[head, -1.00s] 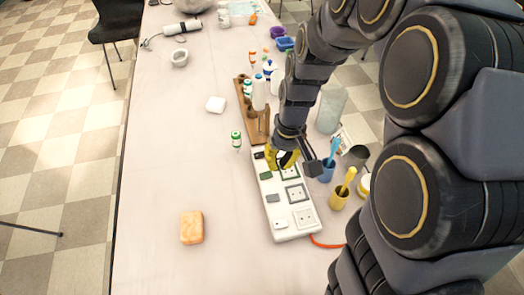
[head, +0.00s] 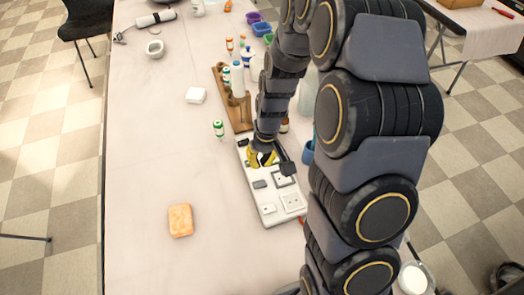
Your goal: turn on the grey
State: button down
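A white power strip (head: 284,219) with sockets and a column of rocker switches along its left side lies on the table. A grey switch (head: 260,184) shows in the middle of the strip, with a white switch (head: 268,208) below it and a dark switch (head: 243,143) at the far end. My gripper (head: 262,160), with yellow fingers, points down over the far half of the strip, just beyond the grey switch. It hides that part of the strip. Its fingers are too small to tell open from shut, and I cannot tell whether they touch.
A wooden rack (head: 219,88) with bottles stands beyond the strip. A green-capped bottle (head: 218,130) stands just left of the strip's far end. A blue cup (head: 309,151) is on the right, partly behind my arm. The table's left side is mostly clear, with an orange sponge (head: 180,220).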

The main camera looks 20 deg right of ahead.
aim_at(256, 184)
jog(key=f, duration=0.5)
jog(key=a+f, duration=0.1)
jog(key=f, duration=0.2)
jog(key=shift+f, duration=0.15)
jog(key=shift+a+f, duration=0.2)
jog(key=shift+f, duration=0.3)
jog(key=shift+s+f, duration=0.15)
jog(key=shift+s, duration=0.05)
dwell(0.9)
